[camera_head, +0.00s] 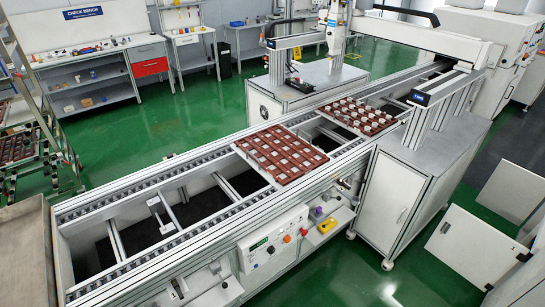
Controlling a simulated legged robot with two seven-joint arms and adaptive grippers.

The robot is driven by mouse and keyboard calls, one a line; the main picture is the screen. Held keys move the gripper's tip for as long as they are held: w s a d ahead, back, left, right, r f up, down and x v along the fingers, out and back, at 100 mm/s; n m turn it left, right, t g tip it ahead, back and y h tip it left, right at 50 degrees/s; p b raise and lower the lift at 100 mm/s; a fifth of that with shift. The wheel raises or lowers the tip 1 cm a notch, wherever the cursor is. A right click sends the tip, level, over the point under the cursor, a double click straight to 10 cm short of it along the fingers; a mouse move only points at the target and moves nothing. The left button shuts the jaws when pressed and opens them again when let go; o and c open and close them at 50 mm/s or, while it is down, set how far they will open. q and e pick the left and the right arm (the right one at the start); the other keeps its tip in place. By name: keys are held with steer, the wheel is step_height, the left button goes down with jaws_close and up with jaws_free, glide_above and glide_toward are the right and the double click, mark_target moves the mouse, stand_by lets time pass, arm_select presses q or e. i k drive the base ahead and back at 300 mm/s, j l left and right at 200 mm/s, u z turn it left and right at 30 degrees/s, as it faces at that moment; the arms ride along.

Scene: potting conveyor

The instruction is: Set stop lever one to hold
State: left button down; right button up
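The conveyor (150,198) runs diagonally from the lower left to the upper right. Small fittings show along its near side, one low at the left (178,288) and one below the middle tray (345,183). They are too small for me to tell which is stop lever one or how it is set. A control box (272,241) with a green display and red buttons is mounted on the near side. Neither of my grippers is in view.
A red-brown tray (281,153) sits mid-conveyor; a second tray (358,115) with pale round parts lies farther along. A grey cabinet (395,200) stands at the near right. A yellow item (327,226) lies beside the control box. Green floor (345,275) is open in front.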

mark_target(225, 284)
steer(key=i+l, duration=0.1)
steer(key=l, duration=0.3)
steer(key=i+l+u, duration=0.15)
steer(key=l, duration=0.65)
steer(key=k+l+u, duration=0.2)
steer(key=l, duration=0.25)
steer(key=k+l+u, duration=0.1)
steer(key=l+u, duration=0.15)
steer(key=l, duration=0.25)
steer(key=k+l+u, duration=0.2)
steer(key=l, duration=0.2)
steer(key=k+l+u, duration=0.25)
steer(key=l, duration=0.15)
steer(key=k+l+u, duration=0.2)
steer(key=l, duration=0.15)
steer(key=k+j+u, duration=0.2)
steer(key=k, duration=0.2)
steer(key=k+j+u, duration=0.2)
steer(key=k, duration=0.2)
steer(key=i+u, duration=0.2)
steer(key=u, duration=0.35)
steer(key=i+l+u, duration=0.3)
steer(key=i+l, duration=0.15)
steer(key=i+l+u, duration=0.3)
steer(key=i+l, duration=0.6)
